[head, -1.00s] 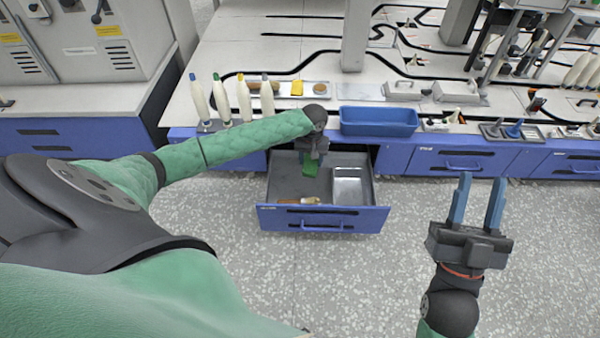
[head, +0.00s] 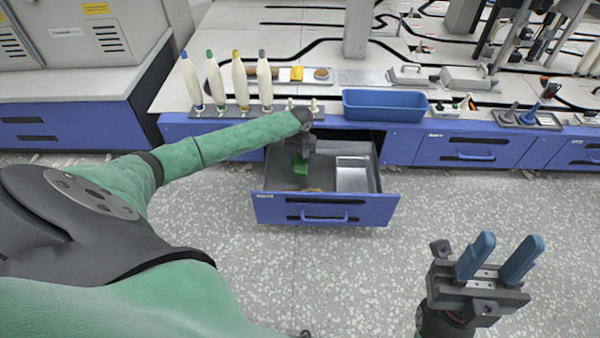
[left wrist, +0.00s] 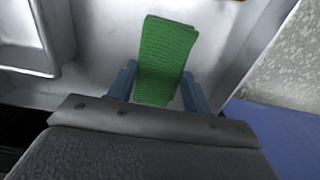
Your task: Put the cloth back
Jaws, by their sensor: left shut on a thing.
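The green cloth (head: 301,171) is folded and held between the blue fingers of my left gripper (left wrist: 157,88). The cloth also shows in the left wrist view (left wrist: 165,55), with its upper part standing out past the fingers. My left gripper is shut on it, pointing down over the inside of the open drawer (head: 325,211). I cannot tell whether the cloth touches the drawer floor. My right gripper (head: 500,258) is open and empty, out over the floor at the right.
A metal tray (head: 353,177) sits in the drawer's right part; a tan object is partly hidden behind the drawer front. A blue bin (head: 385,105) stands on the worktop above. Several bobbins (head: 240,82) stand upright at the left. The floor in front is clear.

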